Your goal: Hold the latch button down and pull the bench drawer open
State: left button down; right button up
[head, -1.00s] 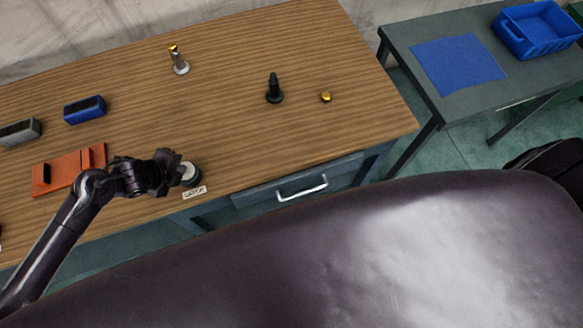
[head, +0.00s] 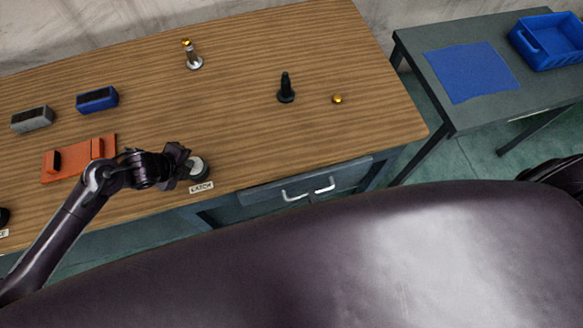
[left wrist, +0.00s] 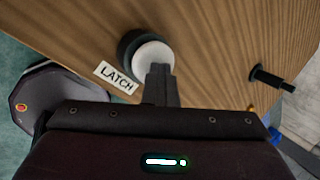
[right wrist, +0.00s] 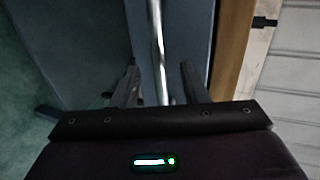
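The latch button (head: 198,166) is a white cap in a dark round base at the bench's front edge, beside a LATCH label (head: 201,187). My left gripper (head: 186,166) is at the button. In the left wrist view its fingers (left wrist: 160,72) are together and overlap the white cap (left wrist: 152,58); how far it is pressed I cannot tell. The right arm is mostly hidden in the head view.
On the bench are an orange block holder (head: 75,162), blue (head: 97,99) and grey (head: 32,119) bins, a silver post (head: 194,61), a black post (head: 286,92) and a gold knob (head: 337,99). A side table (head: 470,118) holds a blue mat and blue tray.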

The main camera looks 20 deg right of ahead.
jog(key=shift+x, duration=1.6)
jog(key=shift+c, duration=0.6)
